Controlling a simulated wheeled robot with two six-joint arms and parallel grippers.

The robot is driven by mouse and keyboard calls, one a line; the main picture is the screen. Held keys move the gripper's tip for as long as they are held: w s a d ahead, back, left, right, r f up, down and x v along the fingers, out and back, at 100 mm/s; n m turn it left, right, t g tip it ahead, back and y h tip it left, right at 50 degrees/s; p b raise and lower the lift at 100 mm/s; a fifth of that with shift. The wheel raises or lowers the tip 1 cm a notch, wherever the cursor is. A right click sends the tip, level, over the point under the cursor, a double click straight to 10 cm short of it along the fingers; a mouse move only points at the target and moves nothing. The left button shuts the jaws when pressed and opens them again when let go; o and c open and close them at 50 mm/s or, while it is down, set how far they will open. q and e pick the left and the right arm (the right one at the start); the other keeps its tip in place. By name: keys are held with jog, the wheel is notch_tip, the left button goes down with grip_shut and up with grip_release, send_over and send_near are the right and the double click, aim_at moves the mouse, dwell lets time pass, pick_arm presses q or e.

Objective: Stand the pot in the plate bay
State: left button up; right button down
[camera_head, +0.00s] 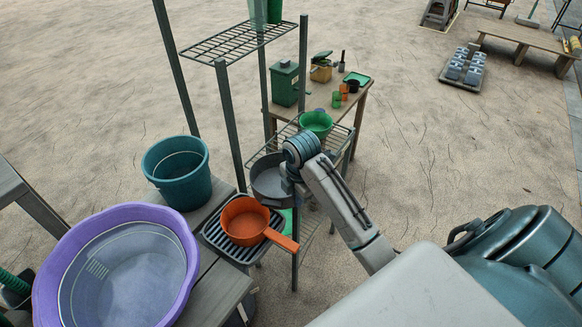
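A dark grey pot (268,185) shows in the head view beside the wire shelf, its open mouth facing up towards me. My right gripper (290,184) is at the pot's right rim. My wrist covers the fingers, so I cannot tell whether they are closed on the rim. A dark ribbed dish rack (222,243) sits at the bench edge just below and left of the pot. An orange saucepan (245,221) rests on that rack, its handle pointing to the lower right. I cannot make out which part is the plate bay. My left gripper is out of view.
A purple basin (185,232) and a teal bucket (180,172) stand on the grey bench (216,292). The wire shelf's posts (230,125) rise behind the rack. A green bowl (316,122) sits on the shelf. A table with bins and cups stands beyond. Open ground lies right.

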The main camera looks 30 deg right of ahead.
jog(key=w+d+b, duration=0.1)
jog(key=w, duration=0.1)
jog(key=w+d+f+b, duration=0.1)
jog(key=d, duration=0.1)
jog(key=shift+w, duration=0.35)
jog(key=shift+w+d+r+p, duration=0.15)
jog(key=shift+w+d+p, duration=0.2)
jog(key=shift+w, duration=0.15)
jog(key=shift+w+d+r+p, duration=0.15)
jog(key=shift+w+d+p, duration=0.2)
jog(key=shift+w, duration=0.15)
jog(key=w+d, duration=0.1)
jog(key=w, duration=0.1)
jog(key=w+d+p, duration=0.1)
jog(key=w+d, duration=0.1)
jog(key=w+d+f, duration=0.1)
jog(key=shift+w+d, duration=0.3)
jog(key=shift+w, duration=0.1)
jog(key=shift+w+d, duration=0.1)
jog(key=shift+w, duration=0.05)
notch_tip(320, 180, down, 3)
jog(key=shift+f+p, duration=0.1)
jog(key=shift+p, duration=0.8)
jog(key=shift+f, duration=0.2)
